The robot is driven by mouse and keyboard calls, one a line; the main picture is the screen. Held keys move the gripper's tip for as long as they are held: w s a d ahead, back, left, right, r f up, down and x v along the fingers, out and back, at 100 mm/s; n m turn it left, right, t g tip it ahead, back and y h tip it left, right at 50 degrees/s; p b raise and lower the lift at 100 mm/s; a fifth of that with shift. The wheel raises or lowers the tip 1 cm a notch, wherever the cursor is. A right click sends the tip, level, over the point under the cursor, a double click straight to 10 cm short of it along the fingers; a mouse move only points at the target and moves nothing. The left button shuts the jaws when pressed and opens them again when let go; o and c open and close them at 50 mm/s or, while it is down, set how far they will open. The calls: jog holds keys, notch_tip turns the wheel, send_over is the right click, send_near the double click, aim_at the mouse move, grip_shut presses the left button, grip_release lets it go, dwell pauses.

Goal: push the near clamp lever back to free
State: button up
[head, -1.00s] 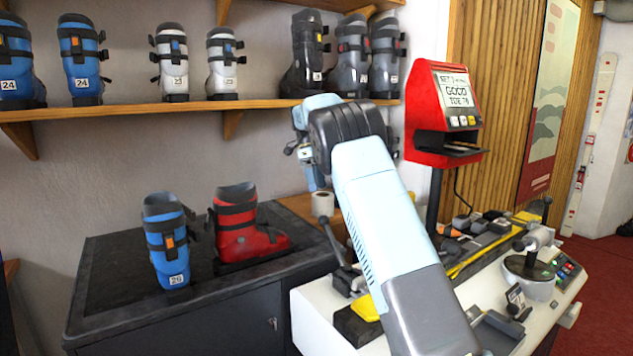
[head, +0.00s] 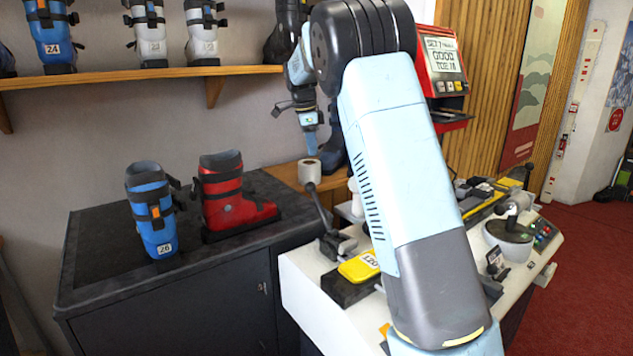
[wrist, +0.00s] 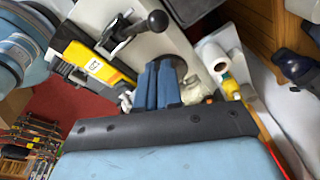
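The near clamp lever (head: 318,208) is a dark bar with a ball knob. In the head view it rises from its clamp on the white bench and leans up and left. Its knob and bar also show in the wrist view (wrist: 157,21), at the top. My gripper (head: 310,148) points down above and behind the knob in the head view, apart from the lever. In the wrist view my blue fingers (wrist: 158,84) lie close together, with nothing seen between them. A yellow-topped block (head: 360,266) sits beside the lever's base. My arm hides part of the bench.
A white roll (head: 309,171) stands behind the lever on a wooden ledge. Blue (head: 152,212) and red (head: 236,196) boots stand on the dark cabinet to the left. A red display unit (head: 445,68) rises behind my arm. Another lever stands at the bench's far end.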

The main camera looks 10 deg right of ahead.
jog(key=s+n+t, duration=0.1)
jog(key=s+n, duration=0.1)
jog(key=s, duration=0.1)
jog(key=s+d+n+t, duration=0.1)
jog(key=s+n, duration=0.1)
jog(key=s, duration=0.1)
jog(key=s+d+n+t, duration=0.1)
jog(key=s+n+t, duration=0.1)
jog(key=shift+s+n+y, duration=0.4)
grip_shut()
jog(key=n+t, duration=0.1)
send_near(313, 185)
jog(key=d+f, duration=0.4)
jog(key=f, duration=0.1)
jog(key=shift+w+a+f, duration=0.65)
jog(key=shift+w+a, duration=0.25)
jog(key=shift+a, duration=0.05)
jog(key=shift+w+a+f, duration=0.2)
jog(key=shift+w, duration=0.15)
jog(key=shift+w+a+f, duration=0.2)
jog(key=shift+w+f, duration=0.15)
jog(key=shift+w, duration=0.15)
jog(key=shift+w+a+f, duration=0.25)
jog(key=shift+w+f, duration=0.1)
jog(key=shift+w, duration=0.2)
